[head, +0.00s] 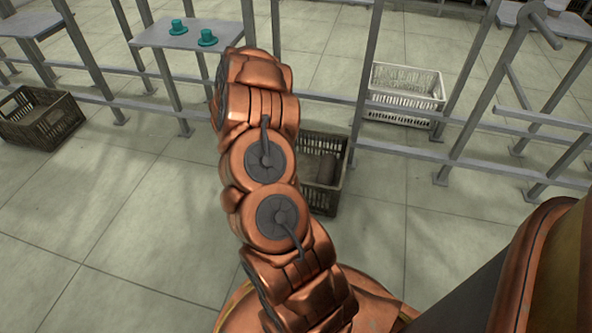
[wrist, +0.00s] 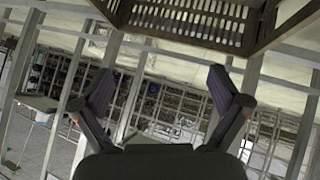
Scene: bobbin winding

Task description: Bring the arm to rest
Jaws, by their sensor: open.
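My arm rises through the middle of the head view, folded upright, and its links hide my gripper there. In the wrist view my gripper (wrist: 167,105) shows with its two dark fingers spread apart. It is open and nothing is between the fingers. Behind the fingers are grey frames and shelving at a distance, tilted in the picture.
Grey metal frames cross the back. Two teal bobbins (head: 207,37) stand on a grey shelf (head: 160,36). A dark crate (head: 325,146) stands behind my arm, another dark crate (head: 40,118) at left, a white crate (head: 403,84) at right. Floor at front left is clear.

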